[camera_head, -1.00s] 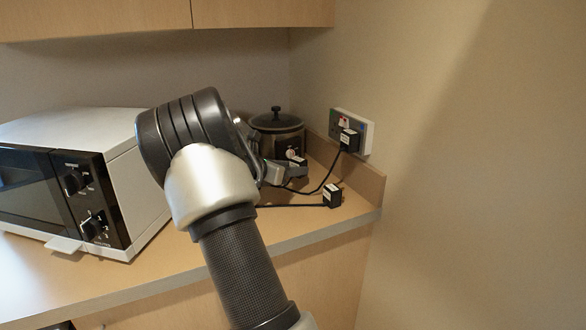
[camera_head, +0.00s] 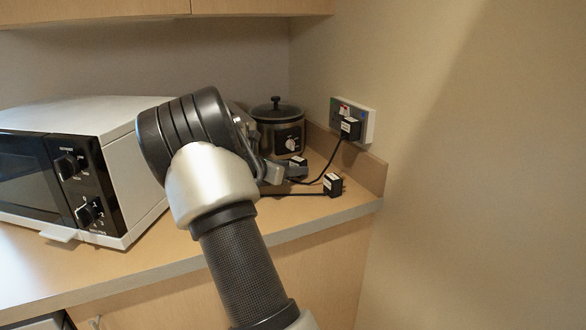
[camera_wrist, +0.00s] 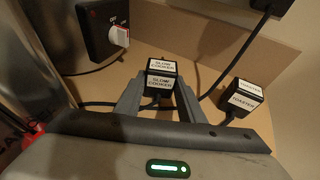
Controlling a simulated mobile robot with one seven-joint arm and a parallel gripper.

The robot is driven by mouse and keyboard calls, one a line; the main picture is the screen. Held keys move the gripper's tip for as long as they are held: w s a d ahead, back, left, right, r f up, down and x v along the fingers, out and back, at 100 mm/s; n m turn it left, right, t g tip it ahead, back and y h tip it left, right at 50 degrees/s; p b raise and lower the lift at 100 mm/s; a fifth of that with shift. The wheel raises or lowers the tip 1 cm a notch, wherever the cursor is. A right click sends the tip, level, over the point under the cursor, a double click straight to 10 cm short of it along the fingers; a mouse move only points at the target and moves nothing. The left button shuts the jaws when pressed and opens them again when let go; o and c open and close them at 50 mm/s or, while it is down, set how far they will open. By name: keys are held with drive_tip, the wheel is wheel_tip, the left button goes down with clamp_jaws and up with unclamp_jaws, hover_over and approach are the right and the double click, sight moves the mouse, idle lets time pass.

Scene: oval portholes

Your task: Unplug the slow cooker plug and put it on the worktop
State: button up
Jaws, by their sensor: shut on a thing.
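The slow cooker plug (camera_wrist: 161,80) is a black block with white "SLOW COOKER" labels, held between both fingers of my gripper (camera_wrist: 157,98) in the wrist view. In the head view the plug (camera_head: 298,163) shows just beyond my gripper (camera_head: 284,172), in front of the slow cooker (camera_head: 278,130). It is out of the wall socket (camera_head: 367,126) and over or on the worktop (camera_head: 300,212); I cannot tell whether it touches the surface. My gripper is shut on it, and my arm hides part of the worktop.
The toaster plug (camera_head: 333,184) lies on the worktop to the right, near the front edge; it also shows in the wrist view (camera_wrist: 243,97). Another black plug (camera_head: 350,128) sits in the socket, its cable hanging down. A microwave (camera_head: 90,165) stands left. Bare worktop lies in front.

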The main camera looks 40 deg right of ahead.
drive_tip(key=shift+f, duration=0.3)
drive_tip(key=o, duration=1.3)
drive_tip(key=shift+c, duration=0.2)
